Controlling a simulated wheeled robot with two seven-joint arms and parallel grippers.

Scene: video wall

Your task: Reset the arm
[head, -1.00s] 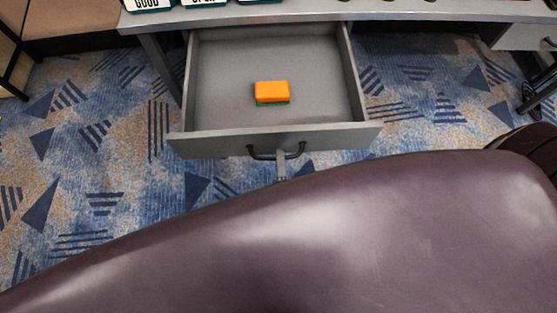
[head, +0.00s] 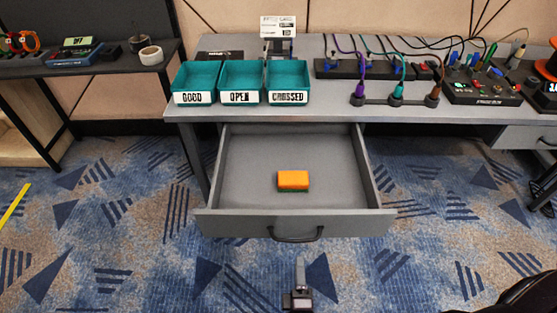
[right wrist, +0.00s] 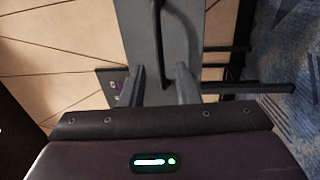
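My right gripper (head: 300,264) is in front of and below the handle (head: 296,235) of the open drawer, apart from it in the head view. In the right wrist view, the two fingers of the right gripper (right wrist: 160,82) stand apart with nothing held between them. The handle (right wrist: 156,35) and the grey drawer front (right wrist: 182,35) lie beyond them. The grey drawer (head: 240,190) is pulled out under the desk. An orange sponge with a green underside (head: 293,180) lies inside it. My left gripper is out of view.
The grey desk (head: 330,112) bears teal bins labelled GOOD (head: 195,80), OPEN (head: 241,80) and CROSSED (head: 288,80). Cables and a power strip (head: 350,69) lie to their right. A dark side table (head: 110,67) stands at left. Carpet in front of the drawer is clear.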

